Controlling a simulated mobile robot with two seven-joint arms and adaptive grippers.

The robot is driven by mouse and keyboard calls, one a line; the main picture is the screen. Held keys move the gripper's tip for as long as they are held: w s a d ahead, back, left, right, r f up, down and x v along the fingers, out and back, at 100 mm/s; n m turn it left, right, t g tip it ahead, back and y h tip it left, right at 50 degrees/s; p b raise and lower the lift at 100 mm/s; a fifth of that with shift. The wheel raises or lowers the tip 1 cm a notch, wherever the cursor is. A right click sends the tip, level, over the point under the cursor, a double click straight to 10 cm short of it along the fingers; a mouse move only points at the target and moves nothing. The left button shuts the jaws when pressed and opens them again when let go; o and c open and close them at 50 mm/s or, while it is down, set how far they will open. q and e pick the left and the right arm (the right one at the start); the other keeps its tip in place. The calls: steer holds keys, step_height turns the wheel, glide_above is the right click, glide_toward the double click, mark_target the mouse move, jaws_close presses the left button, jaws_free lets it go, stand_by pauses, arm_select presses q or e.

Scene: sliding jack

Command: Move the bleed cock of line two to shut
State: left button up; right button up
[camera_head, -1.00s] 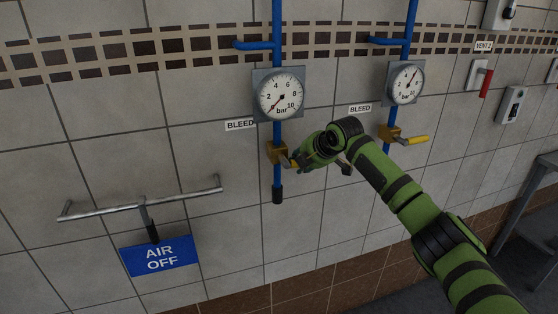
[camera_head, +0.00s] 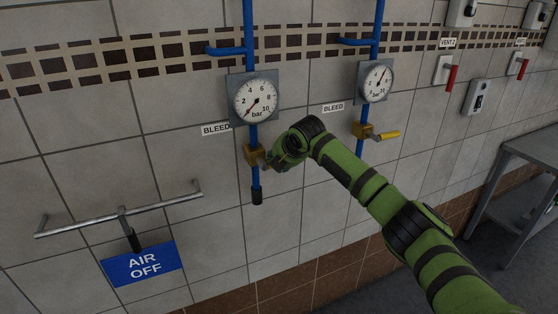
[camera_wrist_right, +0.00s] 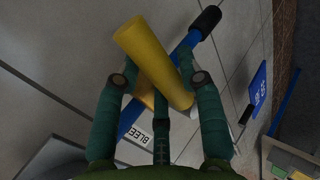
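The left blue pipe (camera_head: 255,179) carries a brass bleed cock (camera_head: 251,154) below its gauge. My right gripper (camera_head: 275,162) is at this cock and hides its lever in the head view. In the right wrist view the yellow lever (camera_wrist_right: 150,55) lies between the bent fingers of my right gripper (camera_wrist_right: 160,78), which look closed around it. The right blue pipe (camera_head: 368,110) has another brass cock (camera_head: 361,131), with its yellow lever (camera_head: 389,135) pointing right. Neither BLEED label (camera_head: 216,129) shows a line number. My left gripper is not in view.
The left gauge (camera_head: 254,98) needle points lower left; the right gauge (camera_head: 375,81) needle points upper right. A metal bar (camera_head: 120,211) with an AIR OFF sign (camera_head: 142,264) is at left. Red-handled switches (camera_head: 449,74) and a grey table (camera_head: 520,165) are at right.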

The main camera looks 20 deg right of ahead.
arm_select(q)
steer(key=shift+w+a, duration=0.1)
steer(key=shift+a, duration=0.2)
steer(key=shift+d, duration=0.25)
arm_select(e)
steer(key=v, duration=1.2)
steer(key=shift+w, duration=0.1)
